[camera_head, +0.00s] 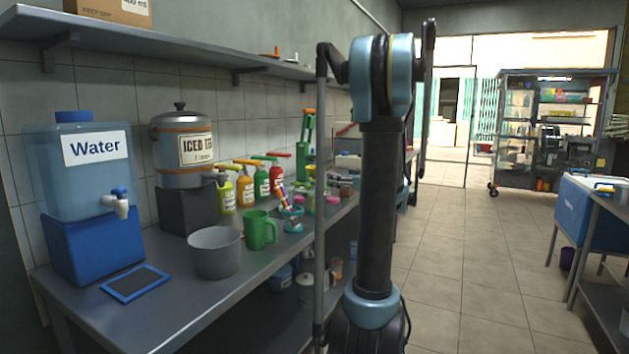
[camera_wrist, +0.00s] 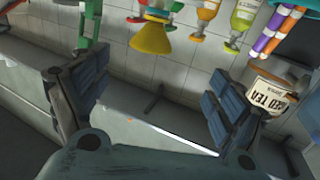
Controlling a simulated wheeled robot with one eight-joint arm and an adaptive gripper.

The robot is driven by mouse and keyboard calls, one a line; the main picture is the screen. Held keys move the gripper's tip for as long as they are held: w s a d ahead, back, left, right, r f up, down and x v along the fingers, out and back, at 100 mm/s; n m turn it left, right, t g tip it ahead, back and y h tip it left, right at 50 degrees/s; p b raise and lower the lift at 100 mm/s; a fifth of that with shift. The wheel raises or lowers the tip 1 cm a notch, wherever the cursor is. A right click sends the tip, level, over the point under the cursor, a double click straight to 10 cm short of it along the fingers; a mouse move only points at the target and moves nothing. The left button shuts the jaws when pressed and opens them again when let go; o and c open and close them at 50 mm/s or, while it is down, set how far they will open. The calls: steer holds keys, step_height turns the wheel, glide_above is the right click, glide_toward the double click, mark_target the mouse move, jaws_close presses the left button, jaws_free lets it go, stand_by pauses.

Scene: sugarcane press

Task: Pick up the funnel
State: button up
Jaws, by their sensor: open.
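A yellow cone that looks like the funnel (camera_wrist: 152,39) shows near the top of the wrist view, which is turned nearly upside down. Its wide end points toward the bottom of that picture, and it stands among bottles and small items. My gripper (camera_wrist: 155,98) is open, with its two dark padded fingers wide apart and nothing between them. The funnel is beyond the fingertips and apart from them. In the head view my arm stands in front of the counter's far end; the gripper is not clearly visible there and I cannot make out the funnel surely.
On the counter (camera_head: 150,318) stand a water dispenser (camera_head: 85,165), an iced tea urn (camera_head: 182,150), a grey pot (camera_head: 215,255), a green mug (camera_head: 260,231) and several pump bottles. A wall shelf (camera_head: 150,60) runs above. The tiled floor (camera_head: 470,270) at right is clear.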

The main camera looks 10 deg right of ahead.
mark_target(321, 171)
steer(key=x, duration=0.8)
steer(key=d+x, duration=0.1)
steer(key=x, duration=0.3)
steer(key=shift+w+r, duration=0.35)
steer(key=shift+w, duration=0.05)
steer(key=shift+r+x, duration=0.15)
steer(key=shift+x, duration=1.15)
steer(key=shift+r+x, duration=0.1)
steer(key=shift+x, duration=1.2)
steer(key=shift+w+d, duration=0.1)
steer(key=shift+d, duration=0.1)
steer(key=c, duration=1)
